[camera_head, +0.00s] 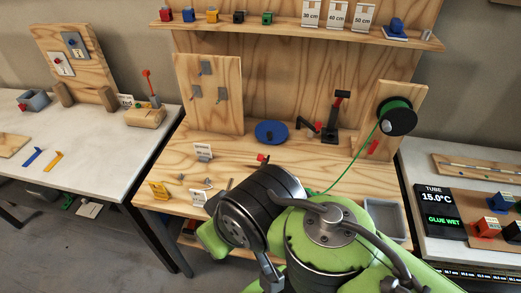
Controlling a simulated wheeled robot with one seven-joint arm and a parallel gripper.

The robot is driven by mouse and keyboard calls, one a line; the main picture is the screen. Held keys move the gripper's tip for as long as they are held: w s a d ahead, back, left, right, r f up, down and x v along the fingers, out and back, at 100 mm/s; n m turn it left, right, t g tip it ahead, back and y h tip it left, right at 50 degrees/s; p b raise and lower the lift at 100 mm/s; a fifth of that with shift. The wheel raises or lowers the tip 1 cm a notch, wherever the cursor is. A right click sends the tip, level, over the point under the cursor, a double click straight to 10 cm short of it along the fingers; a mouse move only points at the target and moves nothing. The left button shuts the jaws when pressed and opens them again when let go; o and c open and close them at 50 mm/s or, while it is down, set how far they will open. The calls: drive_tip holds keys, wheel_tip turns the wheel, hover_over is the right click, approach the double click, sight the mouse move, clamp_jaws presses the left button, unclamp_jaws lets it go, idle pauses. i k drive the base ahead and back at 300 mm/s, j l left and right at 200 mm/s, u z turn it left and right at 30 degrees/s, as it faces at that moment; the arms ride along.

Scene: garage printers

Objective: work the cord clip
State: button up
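A green cord (351,167) runs from a black spool (397,117) on an upright wooden board down to the left, where my arm hides its end. A red piece (373,147) sits low on that board, beside the cord. Another small red piece (263,157) shows on the bench just beyond my arm. I cannot tell whether either is the cord clip. A black stand with a red-tipped lever (340,97) stands left of the spool. My green and black arm covers the lower middle of the view, and my gripper is not visible.
The wooden bench (226,146) holds a blue disc (271,132), an upright panel (208,94), small metal parts and a grey bin (386,217). A white table (80,153) stands left. A display reading 15.0°C and GLUE WET (437,210) stands right.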

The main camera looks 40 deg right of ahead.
sight(259, 157)
drive_tip(key=z, duration=1.4)
